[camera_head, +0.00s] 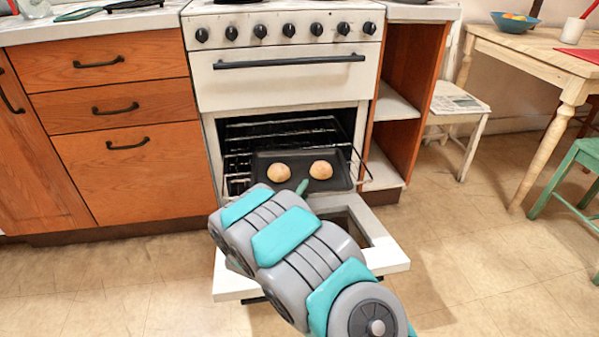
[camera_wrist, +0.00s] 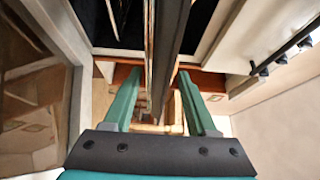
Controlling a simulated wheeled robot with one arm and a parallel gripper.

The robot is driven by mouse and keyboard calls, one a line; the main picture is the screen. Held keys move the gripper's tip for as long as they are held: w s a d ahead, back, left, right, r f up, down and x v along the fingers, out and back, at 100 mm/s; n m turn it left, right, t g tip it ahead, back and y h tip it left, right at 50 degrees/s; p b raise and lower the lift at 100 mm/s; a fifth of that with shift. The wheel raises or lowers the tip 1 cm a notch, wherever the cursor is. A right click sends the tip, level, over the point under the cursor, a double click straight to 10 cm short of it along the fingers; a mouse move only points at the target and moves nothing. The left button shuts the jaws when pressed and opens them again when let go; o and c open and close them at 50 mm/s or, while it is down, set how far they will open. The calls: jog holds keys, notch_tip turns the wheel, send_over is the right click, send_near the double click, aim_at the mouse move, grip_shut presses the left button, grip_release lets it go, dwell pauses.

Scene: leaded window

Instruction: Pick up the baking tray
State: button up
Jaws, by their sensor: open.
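The dark baking tray (camera_head: 333,183) rests on a wire rack in the open oven, with two round buns (camera_head: 320,169) on it. In the head view my gripper (camera_head: 302,187) is at the tray's front edge, mostly hidden behind my own arm. In the wrist view my gripper (camera_wrist: 157,75) shows two green fingers spread apart. The tray (camera_wrist: 172,40) shows there nearly edge-on, as a dark strip reaching between the fingers. The fingers stand on either side of it, and I cannot tell whether either touches it.
The oven door (camera_head: 390,259) is folded down below the tray. The wire rack (camera_head: 238,160) extends around the tray. Wooden drawers (camera_head: 120,105) stand left, an open shelf (camera_head: 395,105) right. A table (camera_head: 540,48) and green stool (camera_head: 575,165) stand further right. The floor between is clear.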

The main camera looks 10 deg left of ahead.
jog(key=shift+c, duration=0.2)
grip_shut()
dwell(0.3)
dwell(1.0)
